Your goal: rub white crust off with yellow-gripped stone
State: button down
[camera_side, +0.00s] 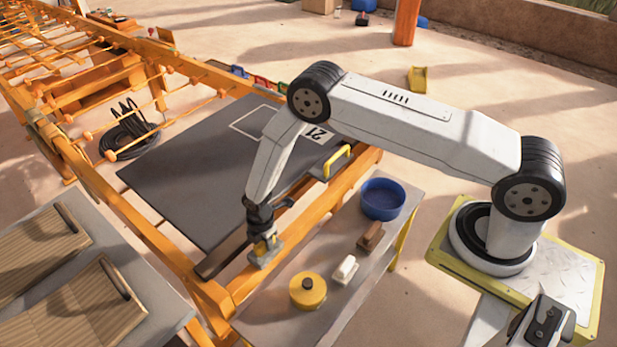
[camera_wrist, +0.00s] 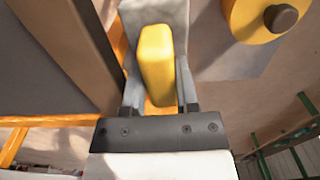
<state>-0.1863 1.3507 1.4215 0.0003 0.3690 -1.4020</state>
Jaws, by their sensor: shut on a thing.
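My gripper (camera_side: 263,236) is shut on the yellow grip of a pale grey stone (camera_side: 264,257), at the shelf's left end by the orange beam. In the wrist view the yellow grip (camera_wrist: 156,65) stands between the two fingers, with the grey stone (camera_wrist: 155,14) beyond it. I cannot tell whether the stone touches anything below. The dark grey plate (camera_side: 215,175) lies in the orange frame, with a white outline and a "21" on its far part. I cannot make out any white crust.
The shelf (camera_side: 300,250) holds a round yellow pot (camera_side: 308,291), a white block (camera_side: 345,269), a brown block (camera_side: 370,236) and a blue bowl (camera_side: 382,199). A dark brown bar (camera_side: 222,256) lies along the plate's near edge. A yellow handle (camera_side: 337,161) stands at the right.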

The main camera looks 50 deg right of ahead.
jog(key=shift+d, duration=2.4)
jog(key=shift+d+r, duration=0.1)
jog(key=shift+d, duration=0.1)
notch_tip(320, 180, up, 8)
